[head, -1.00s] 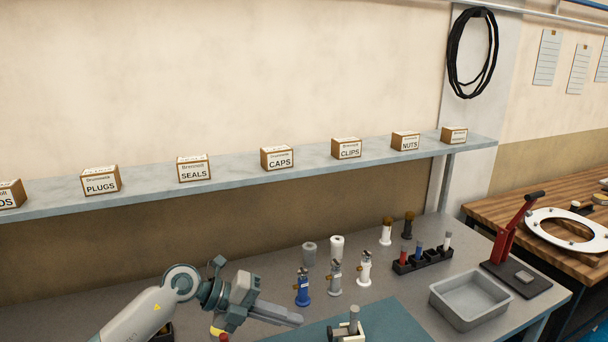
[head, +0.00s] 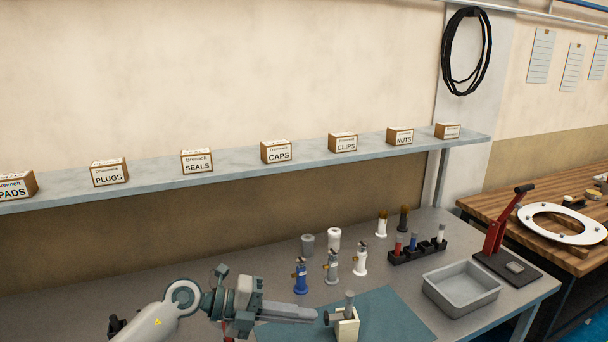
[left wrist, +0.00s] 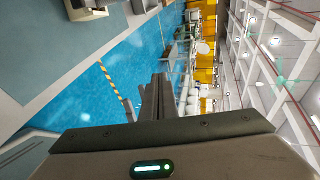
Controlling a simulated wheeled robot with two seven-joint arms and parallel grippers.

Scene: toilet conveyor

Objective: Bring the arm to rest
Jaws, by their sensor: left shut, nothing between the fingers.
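My left gripper (head: 314,315) comes in from the left of the head view, above the grey bench. Its fingers are shut together with nothing between them and point right. In the head view its tips come close to a small cream-coloured fixture (head: 347,328) on the teal mat; I cannot tell the gap in depth. In the left wrist view the shut fingers (left wrist: 156,95) point out over a blue floor. My right gripper is not in view.
Blue, grey and white valve-like parts (head: 301,277) stand behind the teal mat (head: 395,312). A black rack (head: 418,254), an empty grey tray (head: 463,287) and a red-handled press (head: 497,235) are to the right. A shelf (head: 235,168) with small labelled boxes runs along the wall.

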